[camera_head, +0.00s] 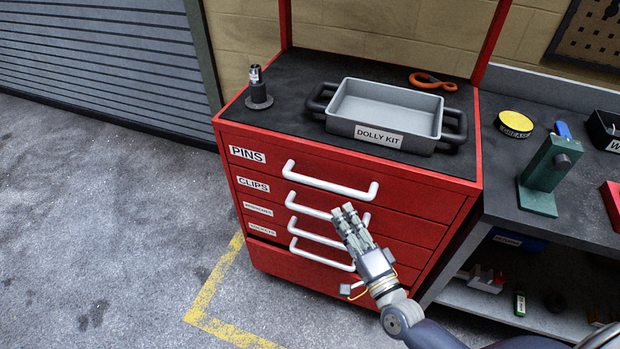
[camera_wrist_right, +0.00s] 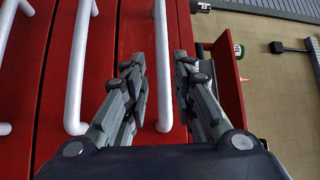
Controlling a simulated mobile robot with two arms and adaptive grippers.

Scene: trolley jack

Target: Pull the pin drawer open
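The pin drawer (camera_head: 400,191) is the top front of the red cabinet, with a PINS label (camera_head: 247,154) and a white bar handle (camera_head: 330,182). My right gripper (camera_head: 346,211) is in front of the cabinet, overlapping the handles below the pin drawer's handle. In the right wrist view my right gripper (camera_wrist_right: 160,75) has its fingers apart. A white handle bar (camera_wrist_right: 162,60) lines up between them; I cannot tell which drawer's it is or whether it is touched. My left gripper is not in view.
Below are the CLIPS drawer handle (camera_head: 318,210) and more drawers. On the cabinet stand a grey DOLLY KIT tray (camera_head: 425,143), a dark round-based part (camera_head: 259,92) and an orange-handled tool (camera_head: 433,82). A workbench (camera_head: 570,220) adjoins right. Floor is clear at left.

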